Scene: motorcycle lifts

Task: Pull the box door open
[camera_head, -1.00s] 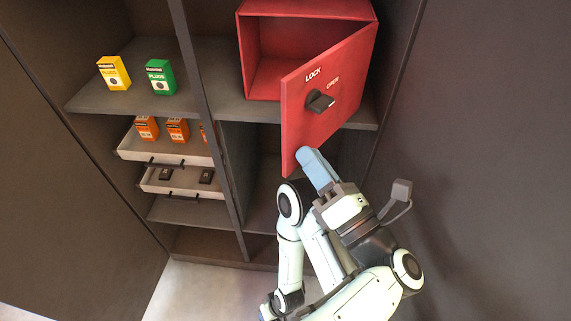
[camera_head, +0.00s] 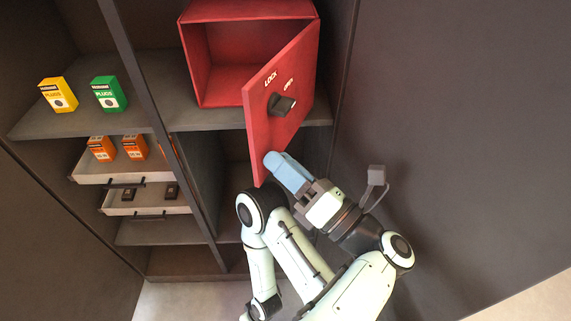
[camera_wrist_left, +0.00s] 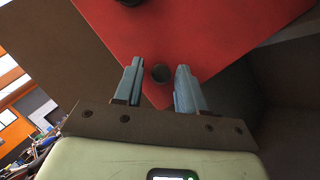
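The red box (camera_head: 190,60) sits on the cabinet's upper shelf with its interior showing. Its red door (camera_head: 262,140) stands partly open, swung out toward me from the right side. The door carries a dark knob (camera_head: 281,104) and the words LOCK and OPEN. My left gripper (camera_head: 272,160) is at the door's lower corner, beside its outer face. In the left wrist view, the gripper's two blue fingers (camera_wrist_left: 158,86) are apart, with the red door (camera_wrist_left: 200,35) beyond them. A dark round spot (camera_wrist_left: 161,73) shows between the fingers. I cannot tell whether they touch the door. My right gripper is out of view.
A yellow box (camera_head: 58,95) and a green box (camera_head: 109,93) stand on the shelf to the left. Pulled-out drawers (camera_head: 125,178) with orange boxes are below. A dark panel (camera_head: 450,130) stands close on the right of my arm.

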